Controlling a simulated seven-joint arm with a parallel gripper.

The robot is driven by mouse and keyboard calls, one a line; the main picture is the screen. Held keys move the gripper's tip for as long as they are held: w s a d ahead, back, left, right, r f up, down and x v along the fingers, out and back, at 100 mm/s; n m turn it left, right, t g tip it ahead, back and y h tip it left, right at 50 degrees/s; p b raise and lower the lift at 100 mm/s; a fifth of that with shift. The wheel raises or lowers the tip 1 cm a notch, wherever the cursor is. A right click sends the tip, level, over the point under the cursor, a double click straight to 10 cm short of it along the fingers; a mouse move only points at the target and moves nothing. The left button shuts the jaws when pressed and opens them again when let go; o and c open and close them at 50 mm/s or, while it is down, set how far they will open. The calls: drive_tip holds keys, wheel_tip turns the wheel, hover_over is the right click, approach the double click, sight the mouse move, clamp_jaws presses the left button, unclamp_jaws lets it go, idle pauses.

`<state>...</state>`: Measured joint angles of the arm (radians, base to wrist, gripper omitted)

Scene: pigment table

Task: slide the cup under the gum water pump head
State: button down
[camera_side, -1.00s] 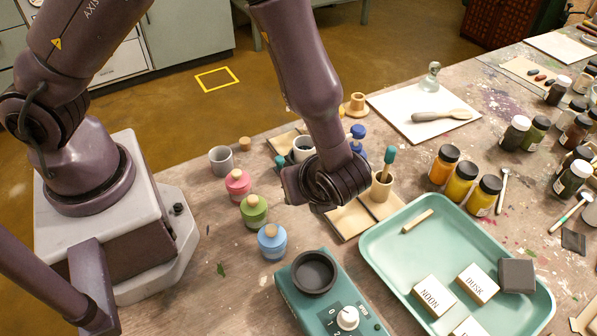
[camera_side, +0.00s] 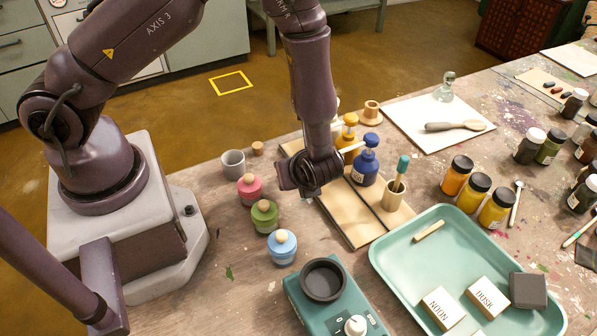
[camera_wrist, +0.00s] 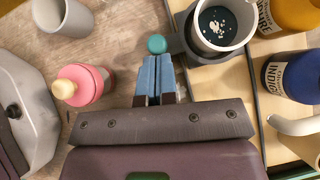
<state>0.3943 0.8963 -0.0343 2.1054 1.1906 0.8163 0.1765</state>
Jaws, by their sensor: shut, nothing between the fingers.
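My gripper (camera_wrist: 156,72) is shut and empty in the wrist view. Its blue fingertips are right at a teal knob (camera_wrist: 157,44), on the left end of a dark holder (camera_wrist: 185,48); I cannot tell if they touch it. The grey cup (camera_wrist: 222,45), with dark, white-flecked contents, stands in this holder. The blue INDIGO pump bottle (camera_wrist: 290,78) stands right of the cup, with a yellow one (camera_wrist: 292,15) beyond; both show in the side view (camera_side: 366,165). I cannot identify the gum water pump by label.
A grey mug (camera_side: 233,163) and pink (camera_side: 250,189), green (camera_side: 265,216) and light blue (camera_side: 282,247) jars stand left. A teal tray (camera_side: 385,262) lies to the right.

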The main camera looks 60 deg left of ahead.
drive_tip(key=a, duration=0.8)
